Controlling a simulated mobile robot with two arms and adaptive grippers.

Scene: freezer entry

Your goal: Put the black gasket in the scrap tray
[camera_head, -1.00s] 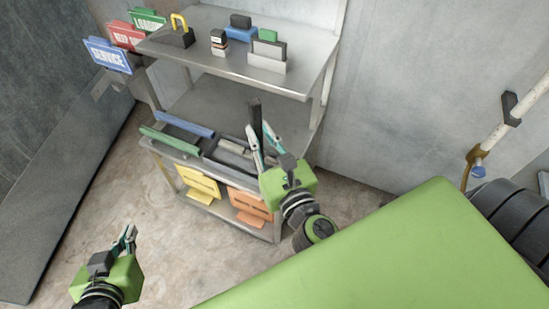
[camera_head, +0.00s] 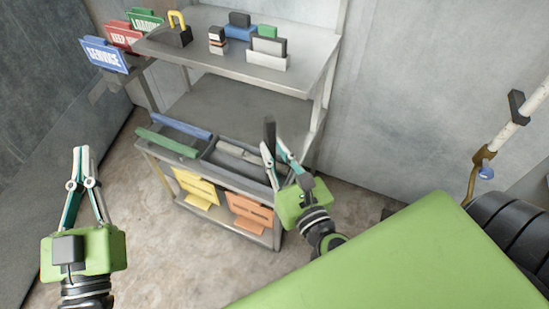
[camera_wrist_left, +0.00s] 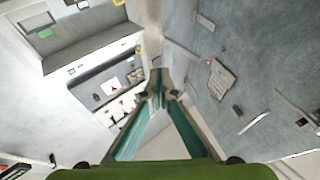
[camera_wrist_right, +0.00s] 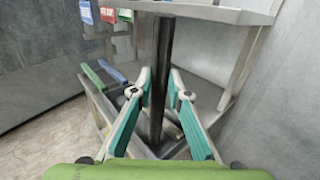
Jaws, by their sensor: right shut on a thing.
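The black gasket (camera_head: 270,131) is a long dark strip, held upright in my right gripper (camera_head: 274,150). In the right wrist view the gasket (camera_wrist_right: 160,85) stands between the two fingers, and its lower end reaches down over the tray area. A grey tray (camera_head: 270,176) with a pale piece in it sits on the middle shelf, just left of and below my right gripper; no label on it is readable. My left gripper (camera_head: 82,150) is away to the left over the floor, fingertips together and empty; its tips also show in the left wrist view (camera_wrist_left: 158,76).
The upper shelf (camera_head: 205,51) holds a padlock (camera_head: 177,30), a stamp-like block (camera_head: 217,41) and several small blocks. Blue (camera_head: 181,126) and green (camera_head: 166,142) bars edge the left part. Yellow (camera_head: 196,188) and orange (camera_head: 250,211) holders are below. Signs (camera_head: 104,54) stand left.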

